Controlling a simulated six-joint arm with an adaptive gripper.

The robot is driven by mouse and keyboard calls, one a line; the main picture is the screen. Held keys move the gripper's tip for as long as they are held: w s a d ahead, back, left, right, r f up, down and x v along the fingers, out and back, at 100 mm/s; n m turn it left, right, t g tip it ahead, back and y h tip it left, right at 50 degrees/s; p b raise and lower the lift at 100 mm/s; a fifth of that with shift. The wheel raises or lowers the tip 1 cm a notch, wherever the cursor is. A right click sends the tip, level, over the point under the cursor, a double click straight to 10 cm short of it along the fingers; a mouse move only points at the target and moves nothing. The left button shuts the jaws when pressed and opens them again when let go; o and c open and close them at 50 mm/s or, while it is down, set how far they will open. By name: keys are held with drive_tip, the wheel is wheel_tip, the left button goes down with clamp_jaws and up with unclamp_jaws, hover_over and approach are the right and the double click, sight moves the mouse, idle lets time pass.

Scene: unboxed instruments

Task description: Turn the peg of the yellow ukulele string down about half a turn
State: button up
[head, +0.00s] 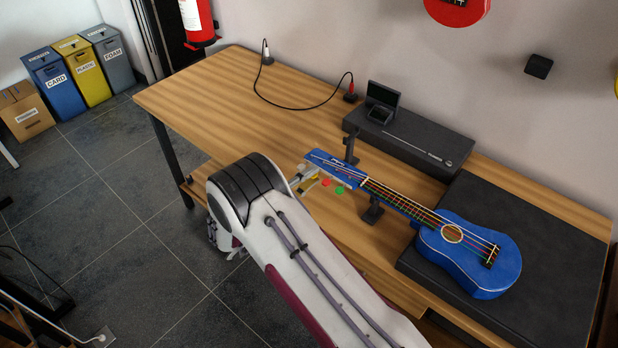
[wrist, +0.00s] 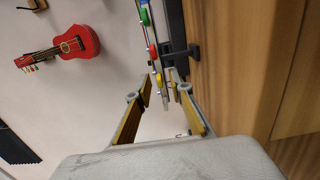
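The blue ukulele (head: 478,262) lies face up, its body on a dark mat and its neck pointing left over the table. Its headstock (head: 335,169) is close to my gripper (head: 306,180). In the wrist view the yellow peg (wrist: 159,79) shows between the tips of my gripper (wrist: 164,90), nearer the left finger. The fingers are apart, with yellowish inner pads. I cannot tell whether either touches the peg. The red peg (wrist: 153,52) and green peg (wrist: 145,17) are farther along the same headstock edge.
A black neck stand (head: 373,211) and a dark upright post (head: 351,146) are beside the neck. A dark tray (head: 410,146) holds a small device (head: 383,98) and a thin rod. A cable lies at the back. The table's left part is clear.

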clamp_jaws()
drive_tip(key=shift+m, duration=0.5)
drive_tip(key=shift+s+d+m+t+y, duration=0.1)
drive_tip(key=shift+m+t+y, duration=0.2)
drive_tip(key=shift+m, duration=5.2)
drive_tip(key=shift+w+a+m+t+y, duration=0.1)
drive_tip(key=shift+m+t+y, duration=0.2)
drive_tip(key=shift+m, duration=5.2)
drive_tip(key=shift+s+d+m+t+y, duration=0.1)
drive_tip(key=shift+m+t+y, duration=0.2)
drive_tip(key=shift+m, duration=5.2)
